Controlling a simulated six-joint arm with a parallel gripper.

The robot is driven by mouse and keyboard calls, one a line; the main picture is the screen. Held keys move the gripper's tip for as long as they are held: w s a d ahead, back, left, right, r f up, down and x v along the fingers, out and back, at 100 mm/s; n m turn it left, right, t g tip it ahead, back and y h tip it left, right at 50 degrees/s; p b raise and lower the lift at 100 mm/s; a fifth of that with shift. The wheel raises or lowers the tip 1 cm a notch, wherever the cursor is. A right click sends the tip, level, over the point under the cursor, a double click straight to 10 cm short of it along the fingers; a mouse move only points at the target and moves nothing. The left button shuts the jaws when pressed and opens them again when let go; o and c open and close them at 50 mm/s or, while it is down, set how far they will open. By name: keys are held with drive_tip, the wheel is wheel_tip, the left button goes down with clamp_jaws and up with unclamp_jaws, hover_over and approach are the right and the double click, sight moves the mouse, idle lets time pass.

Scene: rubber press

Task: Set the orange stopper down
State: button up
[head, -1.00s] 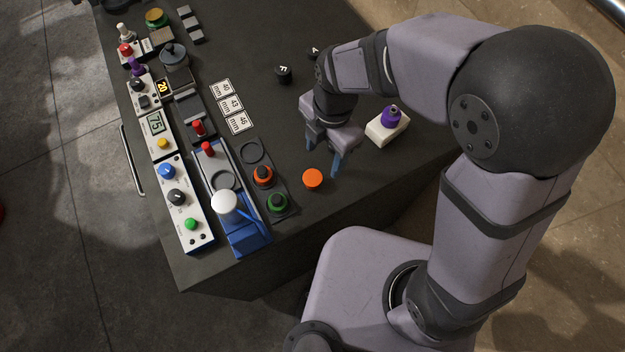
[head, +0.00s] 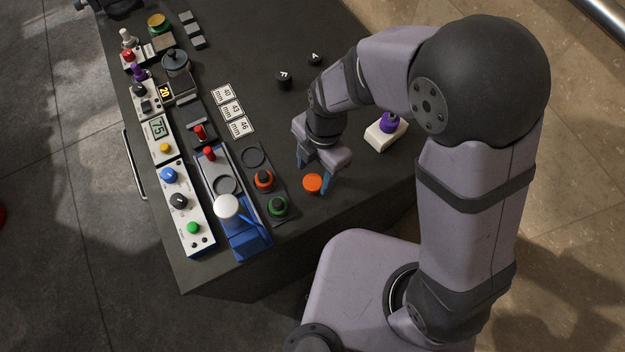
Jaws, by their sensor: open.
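The orange stopper (head: 313,183) is a short, bright orange disc on the dark bench top (head: 330,217), near its front edge. My gripper (head: 313,179) points down over it, with its blue fingers apart. One finger is to the left of the stopper and the other is at its right side. I cannot tell whether either finger touches it. The stopper looks upright and at rest on the bench.
Left of the stopper are an orange-ringed black piece (head: 264,179), a green-ringed one (head: 278,206) and an empty dark ring (head: 252,157). A blue press (head: 245,240) and a control panel (head: 183,205) stand further left. A purple-topped white block (head: 386,133) is at the right.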

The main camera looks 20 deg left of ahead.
sight(312, 181)
drive_tip(key=shift+s+a+f+p, duration=0.15)
drive_tip(key=shift+f+p, duration=0.35)
drive_tip(key=shift+f, duration=1.15)
drive_tip(key=c, duration=1.1)
drive_tip(key=shift+c, duration=0.2)
drive_tip(key=shift+r, duration=0.1)
